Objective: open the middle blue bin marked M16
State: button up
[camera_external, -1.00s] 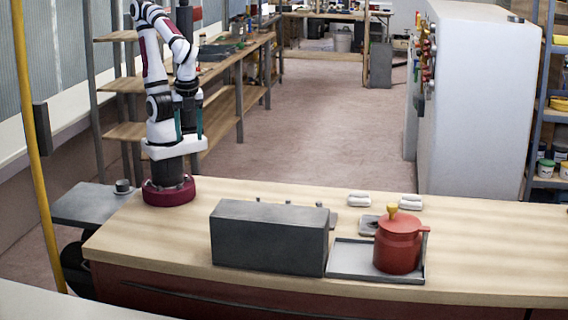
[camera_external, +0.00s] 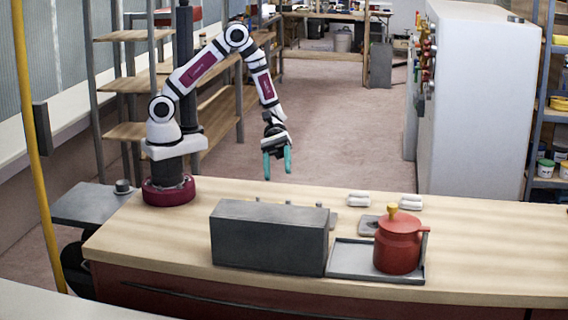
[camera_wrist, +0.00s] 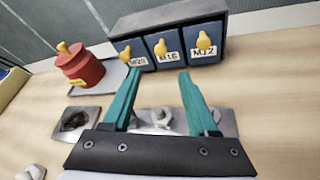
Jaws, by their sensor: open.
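The dark grey cabinet (camera_external: 268,235) stands on the bench with its back to the external camera, so its bins are hidden there. In the wrist view its front (camera_wrist: 170,14) shows three blue bins side by side, each with a yellow handle and white label. The middle bin (camera_wrist: 176,65) reads M16 and appears shut. The left bin's label (camera_wrist: 138,62) looks like M20; the right bin (camera_wrist: 205,58) reads M12. My gripper (camera_external: 278,163) is open and empty above the bench, behind the cabinet in the external view. Its teal fingers (camera_wrist: 160,74) point toward the bins, apart from them.
A red pot (camera_external: 397,247) with a yellow knob stands on a grey tray (camera_external: 350,258) beside the cabinet. A metal plate with a dark recess (camera_wrist: 75,122) and a plate with metal parts (camera_wrist: 160,118) lie before the bins. White pieces (camera_external: 359,200) lie farther back.

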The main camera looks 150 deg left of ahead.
jog(key=x, duration=1.1)
jog(key=shift+w+d, duration=0.15)
jog(key=shift+w, duration=0.15)
jog(key=shift+f, duration=0.1)
grip_shut()
dwell(0.5)
